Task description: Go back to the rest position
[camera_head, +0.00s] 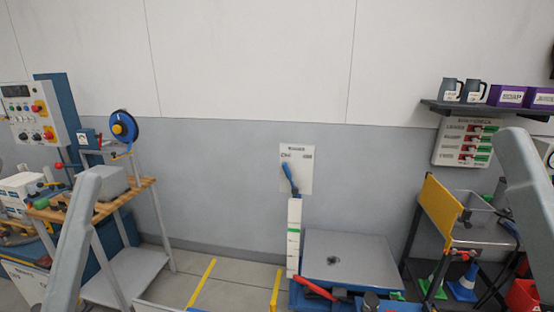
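Neither of my grippers shows in the head view. Only a grey link of my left arm (72,240) rises at the lower left, and a grey link of my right arm (528,195) comes in at the right edge. What the grippers hold, if anything, is out of the picture.
A wooden-topped bench (98,207) with a blue reel (124,127) stands at left. A platform with a grey top (350,260) stands low at centre right, below a wall lever (289,178). A shelf (487,109) with mugs and purple boxes hangs at right. Floor between yellow lines (202,283) looks clear.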

